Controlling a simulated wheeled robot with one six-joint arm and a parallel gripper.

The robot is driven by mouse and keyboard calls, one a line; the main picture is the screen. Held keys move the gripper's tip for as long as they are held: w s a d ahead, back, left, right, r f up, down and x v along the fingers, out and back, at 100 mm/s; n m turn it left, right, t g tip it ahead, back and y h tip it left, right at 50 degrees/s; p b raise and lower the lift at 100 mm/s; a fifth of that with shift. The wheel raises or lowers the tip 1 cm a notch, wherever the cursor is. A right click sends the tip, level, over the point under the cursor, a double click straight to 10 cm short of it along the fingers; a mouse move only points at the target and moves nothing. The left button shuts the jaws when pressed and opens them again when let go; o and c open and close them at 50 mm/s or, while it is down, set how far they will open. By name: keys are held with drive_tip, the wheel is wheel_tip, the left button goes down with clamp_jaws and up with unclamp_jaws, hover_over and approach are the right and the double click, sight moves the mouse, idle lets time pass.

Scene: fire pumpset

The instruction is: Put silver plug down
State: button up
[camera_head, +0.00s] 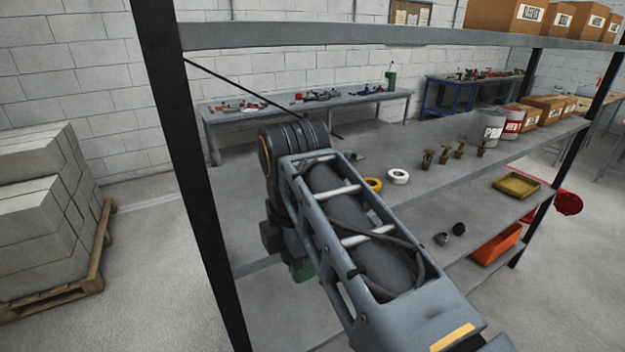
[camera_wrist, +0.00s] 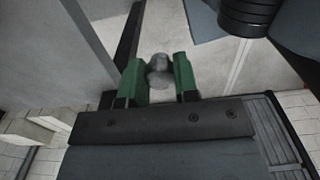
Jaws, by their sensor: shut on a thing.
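My gripper (camera_wrist: 159,80) has green fingers and shows in the wrist view. It is shut on a small rounded silver plug (camera_wrist: 158,68), which sits between the fingertips. In the head view my arm reaches in over the grey shelf unit, and only a bit of the green gripper (camera_head: 302,270) shows below the arm. The plug is hidden there behind my arm. I cannot tell how far the plug is from any shelf surface.
An orange bin (camera_head: 497,245) sits lower. A dark post (camera_head: 190,150) stands left of my arm.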

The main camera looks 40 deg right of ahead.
drive_tip(key=w+d+p, duration=0.1)
drive_tip(key=w, duration=0.4)
drive_tip(key=w+d+p, duration=0.1)
drive_tip(key=w+p, duration=0.1)
drive_tip(key=w, duration=0.4)
drive_tip(key=w+d+p, duration=0.1)
drive_tip(key=w+p, duration=0.1)
drive_tip(key=w, duration=0.4)
drive_tip(key=shift+d, duration=0.2)
drive_tip(key=shift+w+d+p, duration=0.1)
drive_tip(key=shift+w+p, duration=0.2)
drive_tip(key=shift+p, duration=0.15)
drive_tip(key=shift+f, duration=1.8)
drive_tip(key=shift+f, duration=0.1)
drive_tip(key=shift+f, duration=0.15)
drive_tip(key=o, duration=1)
drive_tip(key=shift+c, duration=0.2)
